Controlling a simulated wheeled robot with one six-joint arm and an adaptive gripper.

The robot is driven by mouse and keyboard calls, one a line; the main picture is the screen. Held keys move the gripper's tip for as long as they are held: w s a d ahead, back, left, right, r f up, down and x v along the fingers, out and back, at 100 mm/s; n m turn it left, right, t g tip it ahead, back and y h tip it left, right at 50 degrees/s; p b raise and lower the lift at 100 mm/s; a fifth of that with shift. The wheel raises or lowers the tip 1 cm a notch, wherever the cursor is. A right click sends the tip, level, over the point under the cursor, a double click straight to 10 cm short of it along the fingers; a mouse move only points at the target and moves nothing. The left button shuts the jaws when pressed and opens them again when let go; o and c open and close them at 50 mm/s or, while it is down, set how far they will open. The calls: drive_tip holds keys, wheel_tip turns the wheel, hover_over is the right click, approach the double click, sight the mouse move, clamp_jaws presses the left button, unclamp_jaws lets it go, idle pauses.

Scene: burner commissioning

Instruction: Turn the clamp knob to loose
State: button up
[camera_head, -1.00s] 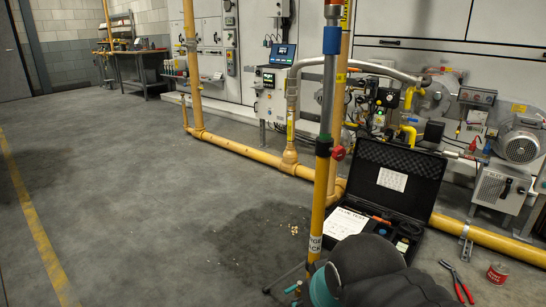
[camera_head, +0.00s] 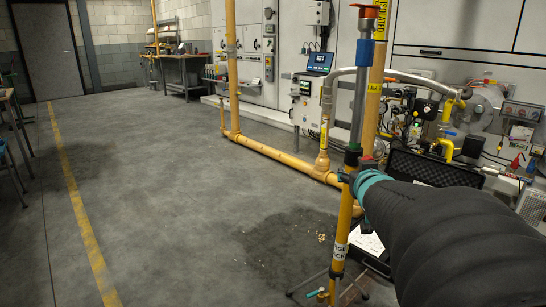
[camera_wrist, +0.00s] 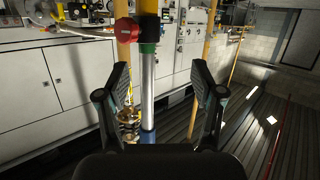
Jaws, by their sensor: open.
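In the head view only a small reddish part of the knob (camera_head: 368,160) shows above my gripper (camera_head: 361,188). The pole (camera_wrist: 148,85) has a bare metal tube and a yellow lower section. My gripper (camera_wrist: 160,76) is open and empty. Its fingers appear on either side of the metal tube, and the knob looks apart from them.
My dark arm hides much of the black case (camera_head: 438,172) at right. A yellow floor pipe (camera_head: 275,152) runs behind the pole, with burner equipment (camera_head: 425,107) beyond. Tripod legs (camera_head: 312,283) spread at the pole's foot.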

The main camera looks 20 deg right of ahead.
drive_tip(key=w+d+n+t+y, duration=0.1)
drive_tip(key=d+t+y, duration=0.15)
drive_tip(key=d, duration=0.55)
drive_tip(key=s+d+f+n+t+y, duration=0.1)
drive_tip(key=s+d+f+t+y, duration=0.1)
drive_tip(key=s+d+f+y, duration=0.25)
drive_tip(key=shift+y, duration=0.6)
drive_tip(key=w, duration=0.4)
drive_tip(key=w+a, duration=0.1)
drive_tip(key=w, duration=0.3)
drive_tip(key=w+r+p, duration=0.1)
drive_tip(key=w, duration=0.3)
drive_tip(key=shift+w+a+r, duration=0.1)
drive_tip(key=shift+w+a, duration=0.2)
drive_tip(key=shift+w, duration=0.05)
drive_tip(key=c, duration=1.1)
